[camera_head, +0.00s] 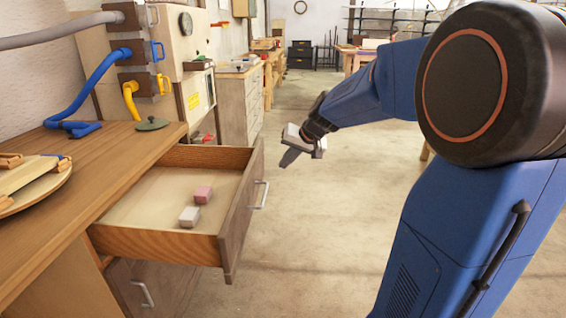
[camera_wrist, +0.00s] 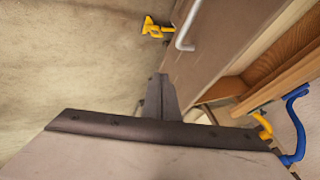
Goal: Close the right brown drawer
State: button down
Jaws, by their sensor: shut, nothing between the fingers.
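The brown drawer (camera_head: 176,190) stands pulled out of the wooden workbench in the head view. Its brown front panel (camera_head: 240,214) carries a silver handle (camera_head: 261,195). A pink block (camera_head: 203,195) and a pale grey block (camera_head: 189,217) lie inside. My gripper (camera_head: 289,158) is to the right of the drawer front, apart from it, with its fingers shut and empty. In the wrist view the shut fingers (camera_wrist: 160,97) point toward the brown front panel (camera_wrist: 222,38), and its handle (camera_wrist: 188,25) shows at the top.
The workbench top (camera_head: 115,160) holds a round tray (camera_head: 35,187) at the left. Blue (camera_head: 87,92) and yellow (camera_head: 131,101) hoses hang at the back wall. A second handle (camera_head: 144,294) shows below the open drawer. The floor (camera_head: 320,230) right of the drawer is clear.

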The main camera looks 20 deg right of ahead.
send_near(259, 179)
notch_tip(259, 179, down, 4)
jog(key=d, duration=0.2)
jog(key=shift+w+a+r, duration=0.15)
jog(key=shift+w+a, duration=0.4)
jog(key=shift+a, duration=0.2)
jog(key=shift+w+a+r, duration=0.15)
jog(key=shift+w+a, duration=0.4)
jog(key=shift+a, duration=0.15)
jog(key=w+a, duration=0.5)
jog(key=a, duration=0.4)
jog(key=w+a, duration=0.5)
jog(key=a, duration=0.3)
jog(key=w+a, duration=0.5)
jog(key=a, duration=0.4)
jog(key=shift+w+a, duration=0.2)
jog(key=shift+a, duration=0.1)
